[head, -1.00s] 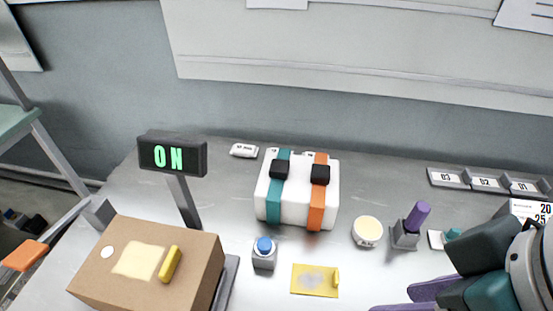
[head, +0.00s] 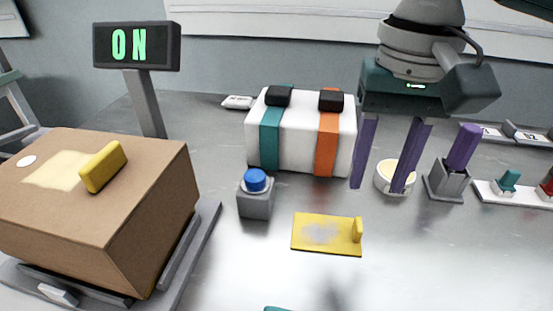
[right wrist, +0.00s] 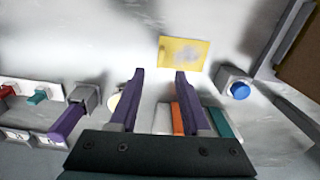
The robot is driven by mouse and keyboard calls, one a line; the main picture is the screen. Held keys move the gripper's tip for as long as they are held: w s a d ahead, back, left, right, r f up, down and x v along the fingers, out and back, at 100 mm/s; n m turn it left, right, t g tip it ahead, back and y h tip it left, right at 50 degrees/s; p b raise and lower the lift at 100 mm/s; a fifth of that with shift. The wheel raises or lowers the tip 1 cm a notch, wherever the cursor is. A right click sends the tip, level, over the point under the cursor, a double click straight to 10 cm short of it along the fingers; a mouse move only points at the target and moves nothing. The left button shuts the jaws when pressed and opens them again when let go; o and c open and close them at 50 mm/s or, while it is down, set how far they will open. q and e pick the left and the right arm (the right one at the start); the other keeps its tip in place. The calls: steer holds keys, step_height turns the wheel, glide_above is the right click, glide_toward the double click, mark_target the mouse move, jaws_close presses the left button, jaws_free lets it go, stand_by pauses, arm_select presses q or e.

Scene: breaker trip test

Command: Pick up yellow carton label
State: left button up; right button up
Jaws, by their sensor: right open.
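A flat yellow label (head: 318,236) with a small upright tab at its right end lies on the grey table, in front of the white box. It also shows in the right wrist view (right wrist: 190,53), ahead of the fingertips. Its face has a greyish smudge. My right gripper (head: 378,189) points down with two purple fingers, open and empty. It is above the table, behind and a little right of the label, apart from it. In the right wrist view the fingers (right wrist: 159,73) stand apart with nothing between them. My left gripper is not visible.
A brown carton (head: 150,190) with a pale yellow patch and yellow handle stands left. A blue button (head: 255,180) is left of the label. Table right of the label is clear.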

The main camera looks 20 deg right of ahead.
mark_target(360, 223)
step_height(360, 223, down, 4)
steer(key=shift+d+f+b, duration=0.1)
steer(key=shift+f+b, duration=0.1)
steer(key=shift+b, duration=0.3)
steer(key=f, duration=0.1)
steer(key=f+b, duration=0.1)
steer(key=f, duration=0.3)
steer(key=shift+w+a+f+b, duration=0.15)
steer(key=shift+a+f+b, duration=0.1)
steer(key=shift+b, duration=0.15)
jaws_close()
